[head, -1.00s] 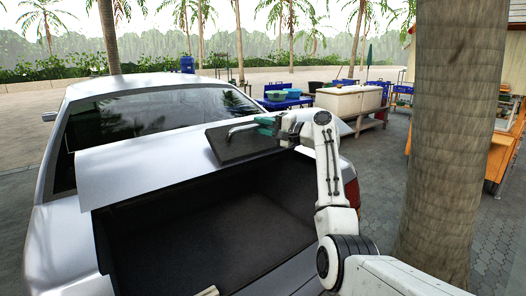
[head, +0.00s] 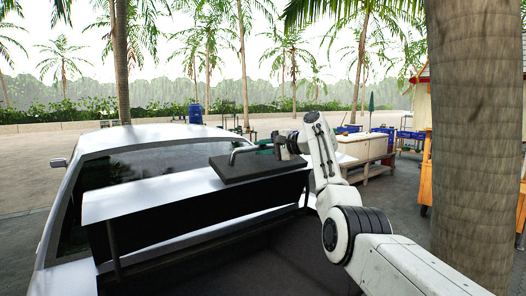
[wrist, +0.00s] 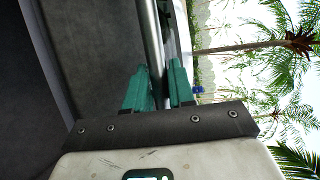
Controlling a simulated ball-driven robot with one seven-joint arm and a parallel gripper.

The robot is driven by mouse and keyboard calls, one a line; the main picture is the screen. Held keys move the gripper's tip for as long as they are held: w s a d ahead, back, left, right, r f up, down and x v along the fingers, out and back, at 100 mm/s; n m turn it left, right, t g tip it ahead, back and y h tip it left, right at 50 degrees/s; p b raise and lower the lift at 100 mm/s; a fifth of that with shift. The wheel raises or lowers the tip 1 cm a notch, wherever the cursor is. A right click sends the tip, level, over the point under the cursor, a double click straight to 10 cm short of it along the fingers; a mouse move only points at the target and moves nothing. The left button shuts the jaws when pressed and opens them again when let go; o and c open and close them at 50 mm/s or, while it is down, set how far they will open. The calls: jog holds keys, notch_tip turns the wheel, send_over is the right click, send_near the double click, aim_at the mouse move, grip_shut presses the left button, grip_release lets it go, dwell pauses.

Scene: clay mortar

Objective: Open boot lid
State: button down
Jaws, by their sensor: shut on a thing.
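The boot lid (head: 150,198) of the silver car is raised, its outer panel tilted up in front of the rear window, its dark underside facing me. A dark plate (head: 215,172) with a bent metal handle (head: 236,150) sits on the lid. My gripper (head: 265,148) is at the handle, its green fingers closed around the bar. In the wrist view my gripper (wrist: 160,88) has the metal bar (wrist: 152,45) between its green fingers. The open boot (head: 270,260) shows as a dark space below the lid.
A palm trunk (head: 470,130) stands close on the right, beside my arm. A white counter (head: 365,150) and blue crates (head: 385,133) stand behind on the right. Paved ground (head: 400,210) lies between the car and the trunk.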

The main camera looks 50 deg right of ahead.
jog(key=shift+f, duration=0.2)
jog(key=c, duration=1.1)
grip_release()
jog(key=shift+o, duration=0.2)
jog(key=shift+s+d+r+b, duration=0.1)
jog(key=shift+s+b, duration=0.35)
jog(key=shift+s, duration=0.15)
jog(key=b+v, duration=0.3)
jog(key=v, duration=0.6)
jog(key=shift+s+r, duration=0.2)
jog(key=shift+s, duration=0.05)
